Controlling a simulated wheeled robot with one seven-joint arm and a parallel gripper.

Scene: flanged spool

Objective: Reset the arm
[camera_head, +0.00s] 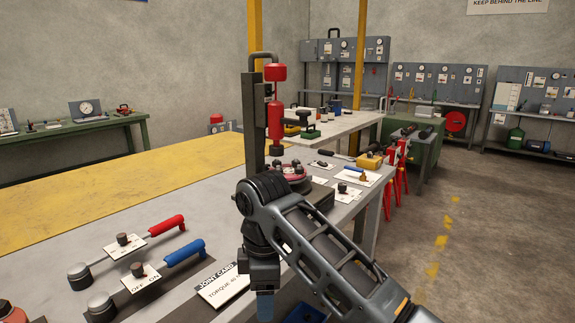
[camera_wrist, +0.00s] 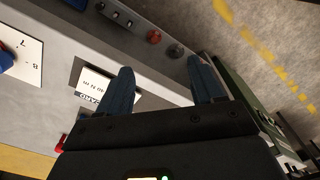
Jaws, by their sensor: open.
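My arm reaches in from the lower right in the head view. My gripper (camera_head: 265,303) hangs pointing down at the bench's front edge, beside the white joint card (camera_head: 222,286). In the wrist view my gripper (camera_wrist: 160,72) has its two blue-grey fingers spread wide apart with nothing between them. A card (camera_wrist: 100,84) lies beside the left finger there. Beyond my arm on the bench (camera_head: 190,210), a round red-topped part (camera_head: 290,171) sits below a red press-like column tool (camera_head: 275,115); its base is partly hidden by my arm.
A red-handled lever (camera_head: 166,225) and a blue-handled lever (camera_head: 185,252) lie at the bench's near left. Red stands (camera_head: 390,180) and a green cabinet (camera_head: 428,155) stand behind my arm. The floor (camera_head: 490,240) at right is open, with yellow marks.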

